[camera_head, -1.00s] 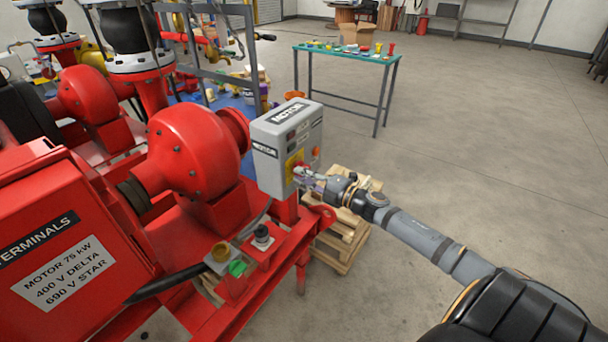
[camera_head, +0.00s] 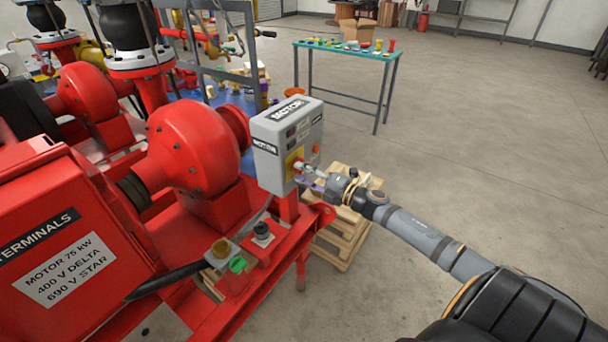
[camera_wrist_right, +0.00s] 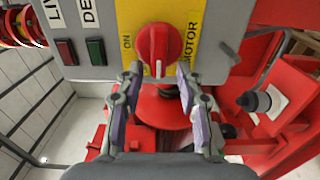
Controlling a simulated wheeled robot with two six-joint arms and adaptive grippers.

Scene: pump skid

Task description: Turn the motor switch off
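The motor switch is a red rotary knob (camera_wrist_right: 158,50) on a yellow plate (camera_wrist_right: 190,18), on the grey motor box (camera_head: 286,135). In the right wrist view its grip bar stands vertical, with a white mark at its lower end. The word ON is at the left of the knob, so the mark does not point at it. In the head view the knob (camera_head: 298,166) shows small. My right gripper (camera_wrist_right: 158,78) is open, its two fingers apart just below the knob; I see no clear contact. It also shows in the head view (camera_head: 312,174). My left gripper is not in view.
Red pump casings (camera_head: 190,145) and a terminal box (camera_head: 60,240) fill the left. A wooden pallet (camera_head: 345,235) is below the box. Open floor (camera_head: 480,150) lies to the right.

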